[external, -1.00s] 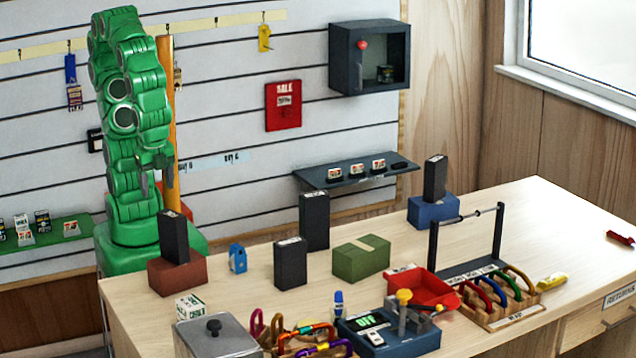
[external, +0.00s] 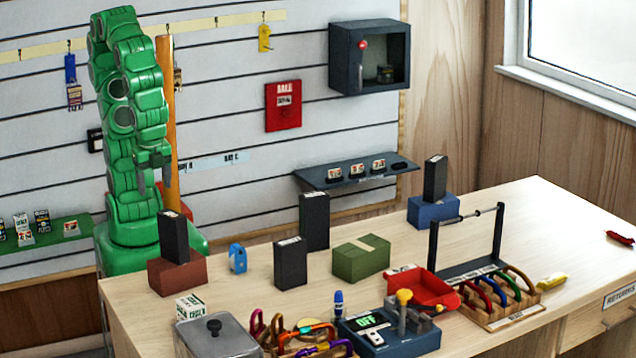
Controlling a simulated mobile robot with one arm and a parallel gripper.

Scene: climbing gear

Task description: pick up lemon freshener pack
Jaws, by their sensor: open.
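I cannot tell for sure which item is the lemon freshener pack. A small yellow tag-like item (external: 264,38) hangs from a hook on the slatted wall. Small printed packs (external: 23,229) stand on the green shelf at the far left, their labels too small to read. My green arm is folded upright at the left, behind the table. My gripper (external: 154,180) is open and empty, fingers pointing down beside an orange post. It is well apart from the yellow item and the packs.
Dark upright boxes (external: 315,222) stand on the table (external: 430,204), some on coloured blocks. A red tray (external: 428,287), a carabiner rack (external: 497,290) and a switch box (external: 388,335) fill its front. A dark cabinet (external: 369,58) and shelf (external: 357,172) are on the wall.

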